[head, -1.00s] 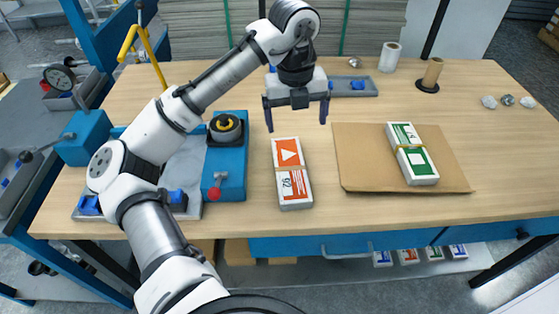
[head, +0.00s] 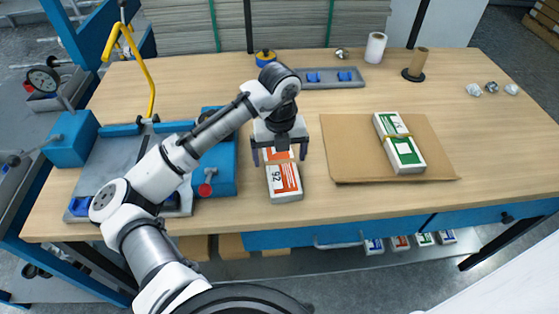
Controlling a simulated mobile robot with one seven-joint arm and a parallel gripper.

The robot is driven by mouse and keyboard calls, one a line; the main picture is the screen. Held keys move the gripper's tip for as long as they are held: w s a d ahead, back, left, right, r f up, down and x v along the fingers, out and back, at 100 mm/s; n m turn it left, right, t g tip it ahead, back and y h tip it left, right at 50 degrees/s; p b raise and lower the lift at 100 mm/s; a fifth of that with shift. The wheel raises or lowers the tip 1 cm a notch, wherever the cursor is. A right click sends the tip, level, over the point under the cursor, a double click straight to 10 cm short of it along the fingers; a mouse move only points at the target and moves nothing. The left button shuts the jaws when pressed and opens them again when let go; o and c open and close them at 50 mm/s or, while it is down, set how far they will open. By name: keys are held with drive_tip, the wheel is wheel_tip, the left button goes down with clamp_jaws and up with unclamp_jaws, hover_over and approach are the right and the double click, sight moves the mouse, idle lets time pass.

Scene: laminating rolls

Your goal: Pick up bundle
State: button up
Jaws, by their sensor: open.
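One finger shows to the left of the bundle and one to the right. The palm hides part of its far half, and I cannot tell whether the fingers touch it. A second, green-and-white bundle (head: 404,154) with a yellow band lies on the cardboard sheet (head: 350,160) at the right.
A blue device with a red knob (head: 205,189) stands left of the orange bundle, partly behind my arm. A grey tray (head: 318,82), a blue-and-yellow round item (head: 265,57), a white roll (head: 375,47) and a brown roll on a stand (head: 416,65) are farther back. The table's right side is mostly clear.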

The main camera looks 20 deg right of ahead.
wheel_tip(320, 180, down, 2)
drive_tip(key=shift+c, duration=0.2)
drive_tip(key=c, duration=1.2)
drive_tip(key=shift+c, duration=0.2)
drive_tip(key=shift+r, duration=0.2)
